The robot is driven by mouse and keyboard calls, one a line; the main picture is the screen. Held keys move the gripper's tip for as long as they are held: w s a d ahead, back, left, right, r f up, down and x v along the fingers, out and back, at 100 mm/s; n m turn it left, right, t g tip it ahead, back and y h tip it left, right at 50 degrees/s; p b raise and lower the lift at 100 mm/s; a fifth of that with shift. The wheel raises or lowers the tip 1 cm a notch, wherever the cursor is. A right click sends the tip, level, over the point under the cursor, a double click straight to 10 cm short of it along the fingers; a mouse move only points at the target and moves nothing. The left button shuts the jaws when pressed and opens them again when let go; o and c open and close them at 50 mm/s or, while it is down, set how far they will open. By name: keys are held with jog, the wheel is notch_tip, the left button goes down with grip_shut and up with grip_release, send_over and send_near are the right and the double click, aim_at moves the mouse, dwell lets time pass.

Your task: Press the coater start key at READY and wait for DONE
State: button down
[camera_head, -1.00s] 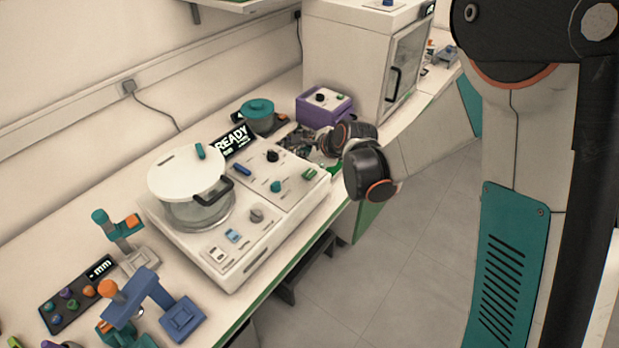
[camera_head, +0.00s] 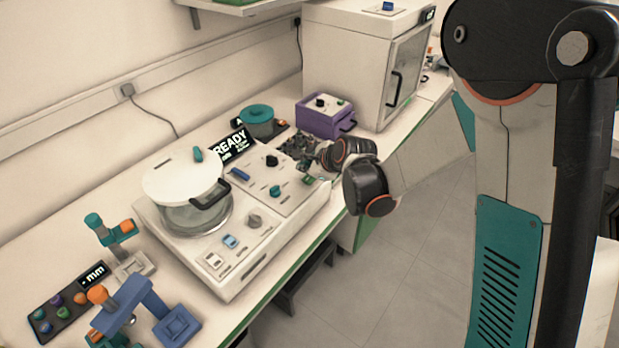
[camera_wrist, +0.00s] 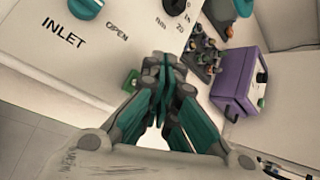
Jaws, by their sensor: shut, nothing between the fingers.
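The white coater (camera_head: 262,262) stands on the bench with a round white-lidded glass chamber (camera_head: 190,215) on its left part. Its black display (camera_head: 231,147) reads READY. A small green key (camera_head: 308,181) sits at the right end of the panel; it also shows in the wrist view (camera_wrist: 130,80), just left of my fingers. My gripper (camera_head: 313,163) is over the panel's right end, close to the green key. In the wrist view its fingertips (camera_wrist: 166,62) are together and empty. Whether they touch the key or the panel I cannot tell.
A teal knob (camera_wrist: 86,8) is on the panel near the INLET label. A purple box (camera_head: 325,117) and a teal-lidded pot (camera_head: 258,120) stand behind. A white cabinet (camera_head: 345,65) is at the back. Blue and teal tools (camera_head: 137,308) are front left.

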jog(key=shift+f, duration=0.2)
dwell(0.6)
jog(key=shift+f+b, duration=0.25)
jog(key=shift+b, duration=0.2)
